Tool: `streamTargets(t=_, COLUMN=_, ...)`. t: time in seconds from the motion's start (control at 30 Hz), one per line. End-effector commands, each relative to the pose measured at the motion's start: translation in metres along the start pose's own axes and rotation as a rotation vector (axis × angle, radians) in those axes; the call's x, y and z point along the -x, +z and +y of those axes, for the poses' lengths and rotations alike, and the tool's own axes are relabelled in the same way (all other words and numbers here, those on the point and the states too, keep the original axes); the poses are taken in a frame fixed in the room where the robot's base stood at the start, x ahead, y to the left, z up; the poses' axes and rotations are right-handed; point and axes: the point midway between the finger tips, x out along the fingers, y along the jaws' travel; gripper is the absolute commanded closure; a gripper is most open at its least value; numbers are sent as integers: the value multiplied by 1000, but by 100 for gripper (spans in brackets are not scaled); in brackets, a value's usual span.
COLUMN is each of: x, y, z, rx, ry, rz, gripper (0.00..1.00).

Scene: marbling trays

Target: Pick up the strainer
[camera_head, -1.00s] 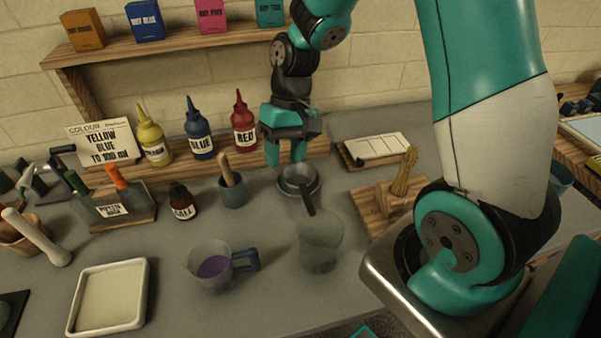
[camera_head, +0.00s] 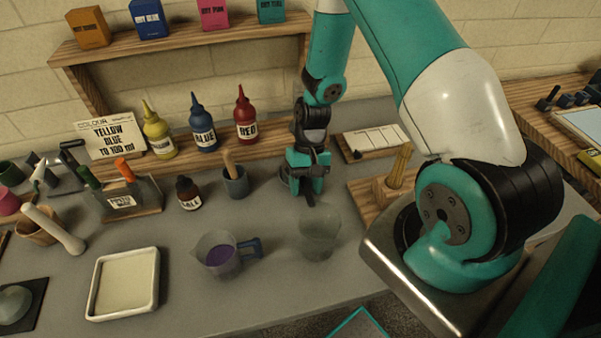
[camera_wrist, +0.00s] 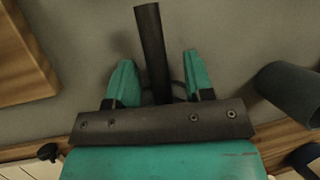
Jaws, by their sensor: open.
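The strainer (camera_head: 283,177) rests on the grey bench, its bowl mostly hidden behind my gripper (camera_head: 307,193) in the head view. Its dark handle (camera_wrist: 152,45) shows in the wrist view, running between the two teal fingers of my gripper (camera_wrist: 160,68). The fingers are apart, with a gap visible on each side of the handle. The bowl is out of sight in the wrist view.
A clear beaker (camera_head: 320,235) stands just in front of the strainer, and a jug of purple liquid (camera_head: 220,257) is front left. A grey cup with a wooden stick (camera_head: 236,184) is close left. A wooden stand (camera_head: 362,197) is at right.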

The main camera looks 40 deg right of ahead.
Motion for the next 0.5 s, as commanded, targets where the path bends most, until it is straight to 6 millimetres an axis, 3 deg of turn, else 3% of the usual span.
streamTargets(t=0.17, x=0, y=0, z=0, rx=0, ry=0, rz=1, gripper=52)
streamTargets(t=0.4, x=0, y=0, z=0, rx=0, ry=0, rz=1, gripper=100)
streamTargets(t=0.5, x=0, y=0, z=0, rx=0, ry=0, rz=1, gripper=100)
